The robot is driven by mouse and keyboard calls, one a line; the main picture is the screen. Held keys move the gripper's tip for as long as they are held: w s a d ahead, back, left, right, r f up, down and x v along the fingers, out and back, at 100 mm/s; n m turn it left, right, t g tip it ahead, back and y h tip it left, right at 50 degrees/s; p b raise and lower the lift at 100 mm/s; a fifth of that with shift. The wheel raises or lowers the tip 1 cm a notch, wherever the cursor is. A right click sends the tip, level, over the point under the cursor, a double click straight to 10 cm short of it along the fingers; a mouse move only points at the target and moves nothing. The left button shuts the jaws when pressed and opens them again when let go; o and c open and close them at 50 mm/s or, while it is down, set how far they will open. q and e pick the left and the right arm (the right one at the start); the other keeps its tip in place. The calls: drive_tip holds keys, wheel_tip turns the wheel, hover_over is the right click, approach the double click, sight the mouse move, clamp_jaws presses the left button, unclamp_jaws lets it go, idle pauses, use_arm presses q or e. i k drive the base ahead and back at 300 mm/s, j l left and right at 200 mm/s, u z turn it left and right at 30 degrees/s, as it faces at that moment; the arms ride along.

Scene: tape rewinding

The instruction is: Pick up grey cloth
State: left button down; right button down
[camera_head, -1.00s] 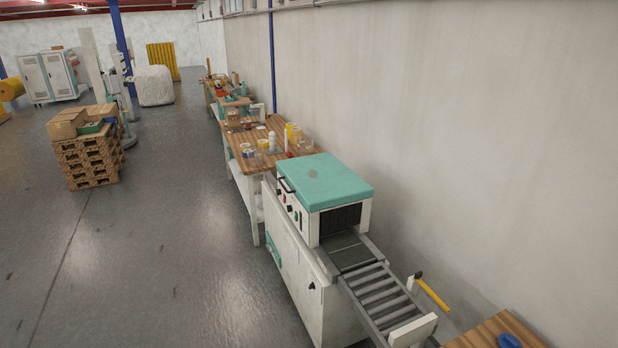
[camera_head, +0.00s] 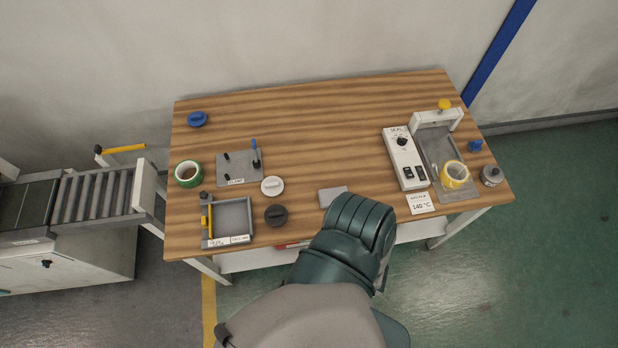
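A small flat grey piece that looks like the grey cloth (camera_head: 331,195) lies near the front edge of the wooden table (camera_head: 310,120), at its middle. A dark green and grey part of my own body rises from the bottom centre, and its top end covers the table's front edge just below and right of the cloth. The cloth's lower right corner may be partly hidden by it. I see no fingertips of either gripper.
Left on the table are a green tape roll (camera_head: 188,173), a grey clamp plate (camera_head: 240,168) and a small tray (camera_head: 228,222). White (camera_head: 272,186) and black (camera_head: 276,215) discs lie left of the cloth. A sealing unit (camera_head: 404,157) stands right. The table's back middle is clear.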

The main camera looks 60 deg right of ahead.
sight(326, 196)
drive_tip(key=z, duration=2.4)
